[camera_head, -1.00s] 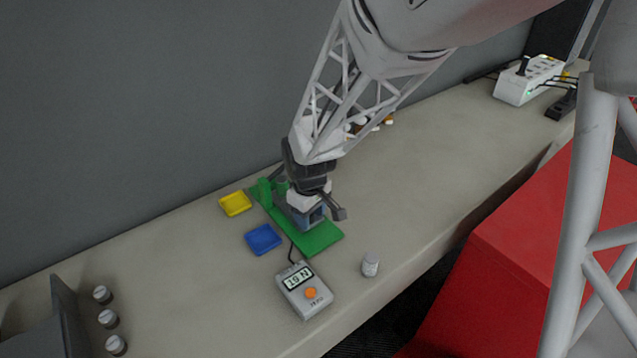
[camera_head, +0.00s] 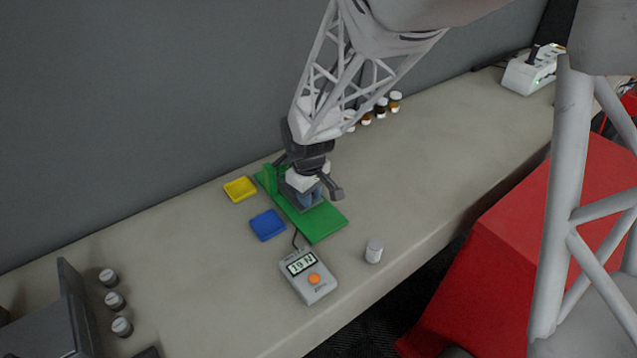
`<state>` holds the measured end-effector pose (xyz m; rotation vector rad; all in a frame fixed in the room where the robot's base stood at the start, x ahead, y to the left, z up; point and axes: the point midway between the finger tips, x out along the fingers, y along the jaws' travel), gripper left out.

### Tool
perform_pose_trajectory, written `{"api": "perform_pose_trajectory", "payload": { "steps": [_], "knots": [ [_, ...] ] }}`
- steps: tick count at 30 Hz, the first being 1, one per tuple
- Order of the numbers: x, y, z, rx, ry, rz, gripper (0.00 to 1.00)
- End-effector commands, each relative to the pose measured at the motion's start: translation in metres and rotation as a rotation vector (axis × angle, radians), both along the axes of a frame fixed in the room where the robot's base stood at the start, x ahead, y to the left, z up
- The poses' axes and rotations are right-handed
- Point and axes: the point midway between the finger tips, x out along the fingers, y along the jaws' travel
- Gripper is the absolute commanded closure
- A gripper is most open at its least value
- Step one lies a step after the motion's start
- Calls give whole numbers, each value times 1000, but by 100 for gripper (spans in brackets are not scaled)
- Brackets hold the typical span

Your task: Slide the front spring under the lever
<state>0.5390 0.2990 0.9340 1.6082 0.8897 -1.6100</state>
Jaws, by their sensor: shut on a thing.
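A long green base (camera_head: 326,224) lies on the bench, with a green upright (camera_head: 270,178) at its far left end. My gripper (camera_head: 312,188) is over the middle of this base, pointing down. It is shut on a small blue-grey part (camera_head: 308,198) at a dark grey block (camera_head: 300,207) on the base. My fingers hide most of this part, so I cannot tell whether it is the front spring or the lever. A grey meter (camera_head: 308,277) with an orange button stands at the base's near end and appears to read 19 N.
A yellow tray (camera_head: 240,189) and a blue tray (camera_head: 268,225) lie left of the base. A small white-topped cylinder (camera_head: 373,251) stands to its right. Several small bottles (camera_head: 381,108) stand behind my arm. Grey-capped knobs (camera_head: 115,301) are at lower left. The bench right of the base is mostly clear.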

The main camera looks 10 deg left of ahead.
Motion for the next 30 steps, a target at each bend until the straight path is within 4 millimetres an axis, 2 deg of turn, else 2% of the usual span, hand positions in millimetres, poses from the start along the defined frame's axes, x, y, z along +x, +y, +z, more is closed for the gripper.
{"api": "perform_pose_trajectory", "payload": {
  "steps": [3, 10, 11, 15, 25, 30],
  "knots": [
    [6, 6, 1, 1, -2, 0, 100],
    [7, 6, 1, 1, -2, 0, 100],
    [7, 6, 1, 1, -2, 0, 74],
    [6, 6, 1, 1, -2, 0, 53],
    [6, 6, 1, 0, -1, 0, 52],
    [6, 6, 8, 1, -2, 0, 52]
  ]
}}
